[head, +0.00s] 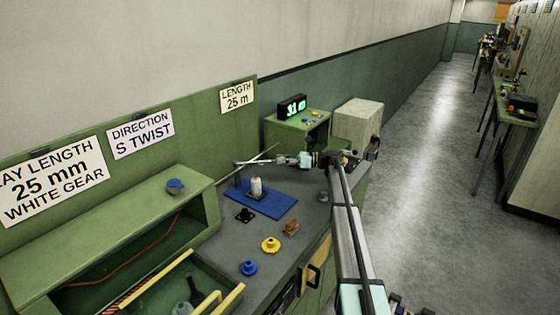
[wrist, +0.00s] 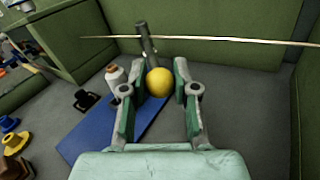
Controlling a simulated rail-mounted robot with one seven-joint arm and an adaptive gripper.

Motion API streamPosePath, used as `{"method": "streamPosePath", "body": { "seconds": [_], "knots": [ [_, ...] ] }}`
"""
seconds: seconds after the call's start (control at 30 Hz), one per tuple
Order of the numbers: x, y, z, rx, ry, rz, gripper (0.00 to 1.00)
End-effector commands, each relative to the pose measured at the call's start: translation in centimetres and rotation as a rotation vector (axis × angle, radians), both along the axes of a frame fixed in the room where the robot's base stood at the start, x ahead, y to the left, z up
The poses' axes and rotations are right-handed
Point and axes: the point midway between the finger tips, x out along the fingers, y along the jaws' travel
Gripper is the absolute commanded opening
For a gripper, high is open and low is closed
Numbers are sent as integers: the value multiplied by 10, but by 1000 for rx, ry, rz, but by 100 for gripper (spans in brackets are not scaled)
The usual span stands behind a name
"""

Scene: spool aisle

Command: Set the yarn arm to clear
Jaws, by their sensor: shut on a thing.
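The yarn arm (head: 262,162) is a thin grey bar. In the head view it runs roughly level from a short post at the left to my gripper (head: 291,160). In the wrist view the grey bar (wrist: 147,45) ends in a yellow ball knob (wrist: 159,82). The knob sits between the green-padded fingers of my gripper (wrist: 160,74), which is shut on it. A white spool (head: 256,187) stands upright on a blue mat (head: 276,206), below the arm. The spool also shows left of my fingers in the wrist view (wrist: 115,75).
A thin pale rod (head: 265,152) crosses behind the arm. A black piece (head: 244,215), a yellow piece (head: 270,245), a blue piece (head: 248,268) and a brown piece (head: 291,228) lie on the grey bench. A green shelf box (head: 110,215) stands at the left.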

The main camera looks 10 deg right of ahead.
Motion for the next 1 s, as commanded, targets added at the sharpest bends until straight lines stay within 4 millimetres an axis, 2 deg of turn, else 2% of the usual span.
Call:
{"method": "streamPosePath", "body": {
  "seconds": [0.07, 0.1, 0.13, 0.17, 0.57, 0.77, 1.0],
  "knots": [
    [-1, 1, 0, -2, 0, 2, 0],
    [-1, 1, 0, -2, 0, 2, 39],
    [-1, 1, 0, -2, 0, 2, 50],
    [-1, 1, 0, -2, 0, 2, 55],
    [-2, -4, 0, -1, 0, 0, 55],
    [-8, -28, 0, -1, 0, 0, 55],
    [-20, -74, 0, -1, 0, -1, 55]
  ]
}}
